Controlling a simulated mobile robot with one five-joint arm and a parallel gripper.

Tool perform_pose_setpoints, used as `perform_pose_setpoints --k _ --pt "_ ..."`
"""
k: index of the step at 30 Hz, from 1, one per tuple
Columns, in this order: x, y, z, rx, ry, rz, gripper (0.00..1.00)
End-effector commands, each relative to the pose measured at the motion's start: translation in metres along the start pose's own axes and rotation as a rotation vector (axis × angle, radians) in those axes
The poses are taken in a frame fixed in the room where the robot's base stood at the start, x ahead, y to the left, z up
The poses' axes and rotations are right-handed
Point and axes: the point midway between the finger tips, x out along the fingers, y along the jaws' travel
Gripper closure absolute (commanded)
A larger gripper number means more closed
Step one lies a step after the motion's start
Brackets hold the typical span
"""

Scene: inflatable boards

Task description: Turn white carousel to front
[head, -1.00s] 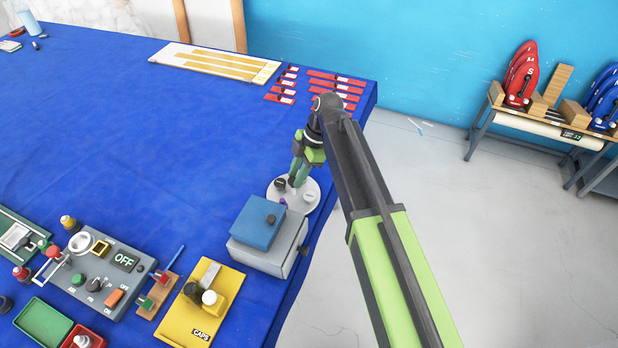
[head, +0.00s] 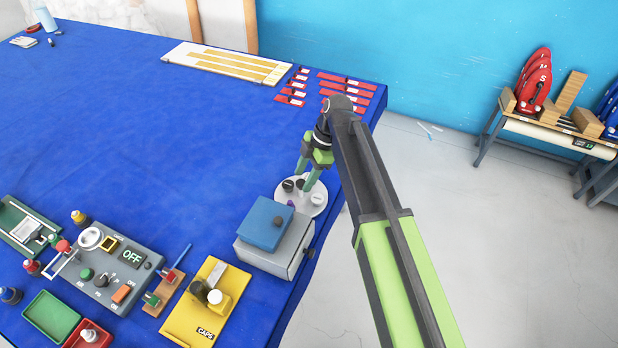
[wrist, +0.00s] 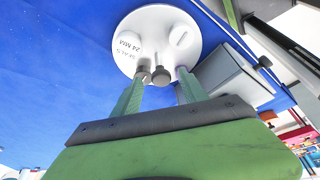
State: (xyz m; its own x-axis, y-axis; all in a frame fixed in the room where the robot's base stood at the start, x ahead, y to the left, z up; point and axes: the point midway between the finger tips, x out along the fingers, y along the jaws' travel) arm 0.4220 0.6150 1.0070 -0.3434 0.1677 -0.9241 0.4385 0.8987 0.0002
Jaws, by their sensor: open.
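The white carousel (head: 308,206) is a round disc lying on the blue table near its right edge, behind the grey and blue box. It carries dark knobs (head: 288,185), a white cap (head: 317,199) and a small purple piece. In the wrist view the white disc (wrist: 150,22) fills the top middle, with printed lettering on one cap. My gripper (head: 307,180) is over the disc, pointing down, with its green fingers apart. In the wrist view the fingertips (wrist: 158,72) reach the disc's near edge, with dark knobs (wrist: 160,75) showing between them. Contact cannot be told.
The grey box with a blue lid (head: 265,224) stands close in front of the carousel. A yellow caps holder (head: 205,305) and a grey control panel reading OFF (head: 110,268) are at the lower left. Red strips (head: 345,88) lie behind. The table middle is clear.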

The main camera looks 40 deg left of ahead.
Motion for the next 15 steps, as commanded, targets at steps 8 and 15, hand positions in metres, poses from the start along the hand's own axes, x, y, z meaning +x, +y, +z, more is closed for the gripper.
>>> perform_pose_setpoints --k 8,15 --pt "-0.059 0.001 -0.003 0.002 0.000 0.000 0.49" --pt "-0.120 0.001 -0.003 0.001 -0.001 0.000 0.49"
